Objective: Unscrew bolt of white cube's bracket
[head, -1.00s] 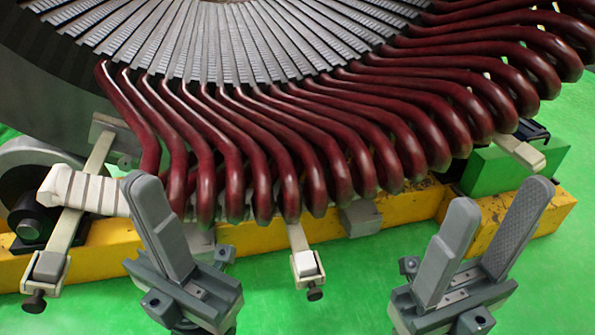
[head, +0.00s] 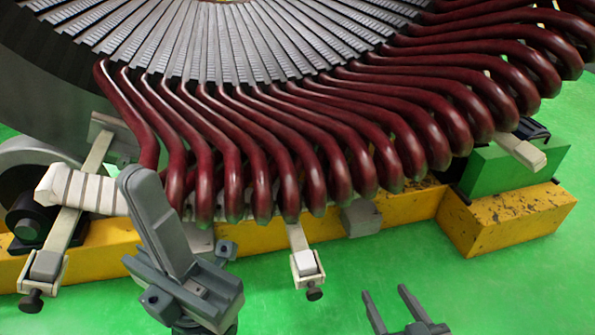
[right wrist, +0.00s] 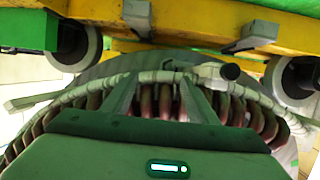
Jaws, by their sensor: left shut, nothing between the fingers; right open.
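The white cube (head: 307,262) sits on the outer end of a pale bracket bar (head: 297,237) below the red coils in the head view. Its dark bolt (head: 314,294) shows under the bracket's end. My right gripper (head: 385,291) is open and empty, low in the head view, to the right of the bolt and apart from it. Its two fingers also show in the right wrist view (right wrist: 158,85). My left gripper (head: 141,180) is shut and empty, left of the white cube and in front of the coils.
A similar bracket with a grey block (head: 46,265) and dark bolt (head: 31,302) stands at the left. Red coils (head: 290,170) overhang the yellow base (head: 510,220). A green block (head: 515,165) stands at the right. The green floor (head: 480,290) is clear at the lower right.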

